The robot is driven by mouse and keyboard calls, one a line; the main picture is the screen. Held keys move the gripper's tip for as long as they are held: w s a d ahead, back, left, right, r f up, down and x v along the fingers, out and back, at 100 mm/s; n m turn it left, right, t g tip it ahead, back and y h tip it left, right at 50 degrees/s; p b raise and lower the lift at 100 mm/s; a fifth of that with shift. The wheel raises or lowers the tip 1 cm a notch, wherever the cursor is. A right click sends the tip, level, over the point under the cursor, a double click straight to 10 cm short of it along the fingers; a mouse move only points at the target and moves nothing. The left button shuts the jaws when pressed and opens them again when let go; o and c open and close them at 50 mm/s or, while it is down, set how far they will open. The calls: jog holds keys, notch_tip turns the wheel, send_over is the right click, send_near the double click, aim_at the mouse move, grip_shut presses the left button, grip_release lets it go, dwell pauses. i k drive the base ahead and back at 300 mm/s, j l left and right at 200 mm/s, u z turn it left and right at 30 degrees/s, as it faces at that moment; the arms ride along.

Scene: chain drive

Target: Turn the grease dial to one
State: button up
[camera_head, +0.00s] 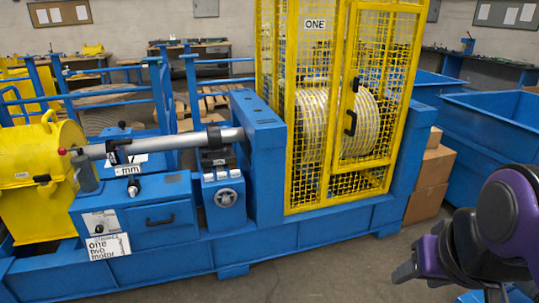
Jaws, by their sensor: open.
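A round grey dial (226,197) sits on the front of a blue block below the shaft, left of the yellow cage. No grease label is readable, so I cannot tell for certain which is the grease dial, and any pointer or scale marks are too small to read. A white label (109,246) on the machine's lower left reads "one two motor", partly legible. My gripper (404,271) is open and empty at the lower right, well apart from both controls, with part of it hidden by my arm.
The yellow mesh cage (309,170), marked "ONE", encloses a large drum. A long shaft (190,140) runs left to a yellow cover (38,175). Cardboard boxes (431,178) and a blue bin (490,130) stand right. The floor in front is clear.

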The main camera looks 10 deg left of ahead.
aim_at(99, 229)
jog(key=z, duration=10.05)
